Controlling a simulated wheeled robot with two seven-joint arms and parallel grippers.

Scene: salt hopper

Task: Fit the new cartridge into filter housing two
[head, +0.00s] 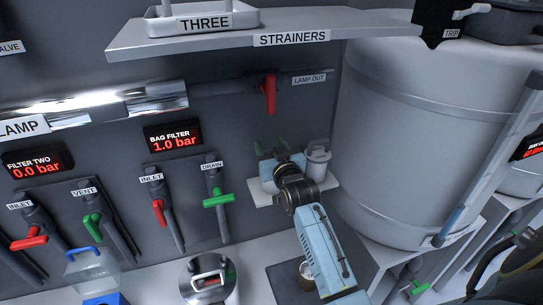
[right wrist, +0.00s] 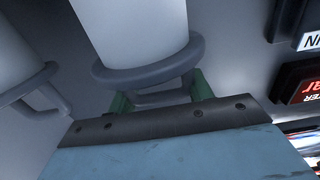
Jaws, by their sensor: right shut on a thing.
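My right gripper (head: 266,152) is at the small white ledge (head: 262,197) on the back wall. Its green fingers also show in the right wrist view (right wrist: 161,92), shut on the grey handle of a white canister (right wrist: 140,28) with a grey collar. In the head view my arm and gripper hide much of this canister (head: 268,184). I cannot tell whether it is the new cartridge. A similar white canister (head: 317,162) with a handle stands just right of it. The FILTER TWO display (head: 37,164) reads 0.0 bar. Filter housing two itself is not clearly seen. My left gripper is not in view.
A shelf labelled STRAINERS (head: 290,40) juts out above. A large pale tank (head: 425,130) stands close on the right. Red (head: 30,243) and green (head: 217,200) valve handles stick out left of my arm. A clear blue-handled container (head: 92,268) is at lower left.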

